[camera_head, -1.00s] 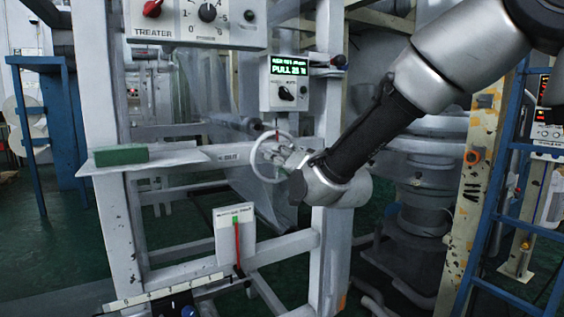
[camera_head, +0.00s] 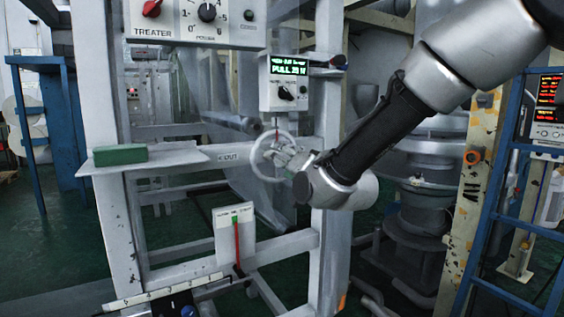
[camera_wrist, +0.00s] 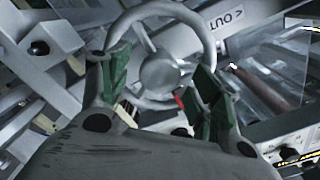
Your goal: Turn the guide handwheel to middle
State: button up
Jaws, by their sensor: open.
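The guide handwheel (camera_head: 255,152) is a pale grey ring with a central hub, mounted on the front of the white frame. In the wrist view its rim (camera_wrist: 165,8) arches across the top, with the hub (camera_wrist: 158,76) below and a small red mark near the lower rim. My gripper (camera_head: 283,157) is in front of the wheel. In the wrist view my gripper (camera_wrist: 162,62) has its green-padded fingers apart, one on each side of the hub, overlapping the rim in the picture. I cannot tell whether they touch it. Part of the lower rim is hidden.
An "OUT" arrow label (camera_head: 231,158) is left of the wheel. A control box (camera_head: 284,92) with a lit green "PULL" display is above it. A green block (camera_head: 120,154) lies on a shelf at left. A blue ladder-like frame (camera_head: 507,170) stands at right.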

jog(key=v, duration=1)
jog(key=shift+s+d, duration=0.25)
jog(key=shift+s, duration=0.05)
jog(key=s+a+f+n+g+h, duration=0.15)
jog(key=s+f+n+g, duration=0.35)
jog(key=f, duration=0.6)
jog(key=s+d+f+n+g+h, duration=0.25)
jog(key=s+d+f+g, duration=0.2)
jog(key=d, duration=0.25)
jog(key=s+d+r+m+h, duration=0.1)
jog(key=s+d+r+h, duration=0.1)
jog(key=d, duration=0.8)
jog(key=s+d+r+m+g+h, duration=0.1)
jog(key=s+d, duration=0.4)
jog(key=d, duration=0.5)
jog(key=s+d+r+m+h, duration=0.3)
jog(key=s+d+r, duration=0.1)
jog(key=d, duration=0.6)
jog(key=shift+s, duration=0.25)
